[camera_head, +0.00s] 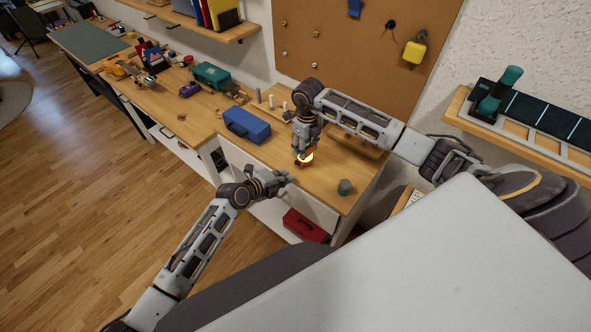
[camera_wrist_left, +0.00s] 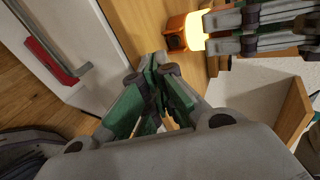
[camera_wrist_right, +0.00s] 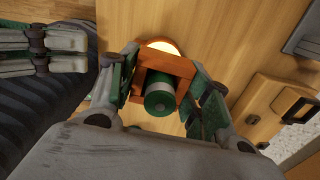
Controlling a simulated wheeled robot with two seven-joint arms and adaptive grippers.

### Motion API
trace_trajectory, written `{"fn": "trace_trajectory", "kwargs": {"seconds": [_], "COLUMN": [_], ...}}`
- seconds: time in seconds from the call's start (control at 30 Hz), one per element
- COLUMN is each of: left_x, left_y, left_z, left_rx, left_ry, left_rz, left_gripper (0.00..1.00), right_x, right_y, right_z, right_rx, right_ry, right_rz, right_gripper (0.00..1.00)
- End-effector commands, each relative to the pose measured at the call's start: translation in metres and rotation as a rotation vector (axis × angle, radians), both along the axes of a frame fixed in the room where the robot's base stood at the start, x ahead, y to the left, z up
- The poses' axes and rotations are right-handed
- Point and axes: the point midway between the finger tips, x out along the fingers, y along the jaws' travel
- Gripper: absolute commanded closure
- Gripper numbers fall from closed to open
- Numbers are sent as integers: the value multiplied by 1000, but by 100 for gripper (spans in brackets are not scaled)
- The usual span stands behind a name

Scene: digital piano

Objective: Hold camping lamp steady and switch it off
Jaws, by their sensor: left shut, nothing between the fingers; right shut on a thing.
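The camping lamp (camera_head: 306,157) stands on the wooden table, its orange body and glowing pale light showing beneath my right gripper. The lamp is lit; its glow also shows in the left wrist view (camera_wrist_left: 194,30). In the right wrist view the lamp's orange top (camera_wrist_right: 165,68) and green round knob (camera_wrist_right: 159,99) sit between my fingers. My right gripper (camera_head: 303,150) comes from above and is shut on the lamp. My left gripper (camera_head: 284,178) is shut and empty, a little apart from the lamp, near the table's front edge. In the left wrist view its fingertips (camera_wrist_left: 157,62) are together.
A blue toolbox (camera_head: 247,125) stands left of the lamp. A red box (camera_head: 305,226) lies in the compartment below. A pegboard (camera_head: 365,40) rises behind.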

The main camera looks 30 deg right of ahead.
Motion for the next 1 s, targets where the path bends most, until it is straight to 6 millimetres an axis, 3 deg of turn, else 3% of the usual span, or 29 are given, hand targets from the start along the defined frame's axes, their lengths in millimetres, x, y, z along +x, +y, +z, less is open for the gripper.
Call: {"fn": "trace_trajectory", "kwargs": {"seconds": [0.63,1.0], "left_x": [13,16], "left_y": [-43,-52], "left_z": [-7,-8], "left_rx": [-1,0], "left_ry": [-1,-1], "left_rz": [0,-1], "left_gripper": [100,100], "right_x": [0,0], "right_y": [0,0], "right_z": [0,0], "right_rx": [0,0], "right_ry": [0,0], "right_rz": [0,0], "right_gripper": [82,82]}}
